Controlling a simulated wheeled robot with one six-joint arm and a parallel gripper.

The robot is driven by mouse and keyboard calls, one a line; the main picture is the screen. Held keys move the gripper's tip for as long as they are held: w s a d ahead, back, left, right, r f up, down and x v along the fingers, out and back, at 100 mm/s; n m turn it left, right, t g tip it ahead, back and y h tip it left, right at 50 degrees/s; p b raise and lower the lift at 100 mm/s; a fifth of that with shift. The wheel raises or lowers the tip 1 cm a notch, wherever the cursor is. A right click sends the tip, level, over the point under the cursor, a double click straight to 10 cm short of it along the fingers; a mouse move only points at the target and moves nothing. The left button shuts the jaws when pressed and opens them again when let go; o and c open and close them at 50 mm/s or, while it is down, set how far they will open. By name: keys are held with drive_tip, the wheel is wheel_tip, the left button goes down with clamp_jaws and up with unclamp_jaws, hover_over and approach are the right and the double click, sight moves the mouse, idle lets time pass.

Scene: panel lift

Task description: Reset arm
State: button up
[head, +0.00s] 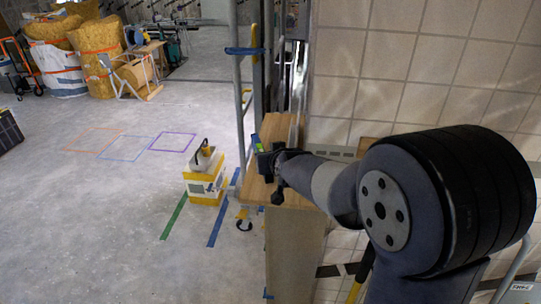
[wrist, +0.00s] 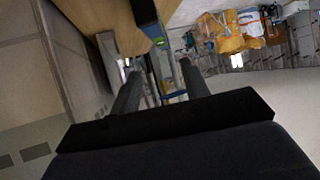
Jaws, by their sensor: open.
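My arm reaches in from the right of the head view. My gripper (head: 268,172) is over the top of a light wooden panel or box (head: 295,235) beside the tiled wall. In the wrist view my gripper (wrist: 146,52) has its two dark fingers spread apart, with nothing clearly held between them. Beyond the fingers lies a long grey-blue bar with a green patch (wrist: 158,40), like a spirit level, along the wooden surface (wrist: 100,14). A small green patch (head: 256,142) also shows just behind the gripper in the head view. I cannot tell whether the fingers touch the bar.
A metal frame on casters (head: 240,100) stands just left of the wooden panel. A yellow-and-white box (head: 206,182) with a tool on top sits on the floor. Insulation rolls (head: 95,45) stand far left. The taped grey floor between is mostly clear. The tiled wall (head: 430,70) is close behind my arm.

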drive_tip(key=shift+w, duration=0.1)
drive_tip(key=b+x, duration=0.1)
drive_tip(key=x, duration=1)
drive_tip(key=shift+w+f, duration=0.2)
drive_tip(key=shift+w, duration=0.05)
drive_tip(key=shift+w+a+f, duration=0.1)
drive_tip(key=shift+w+f, duration=0.1)
drive_tip(key=shift+f, duration=0.1)
drive_tip(key=shift+r, duration=0.3)
drive_tip(key=shift+s, duration=0.1)
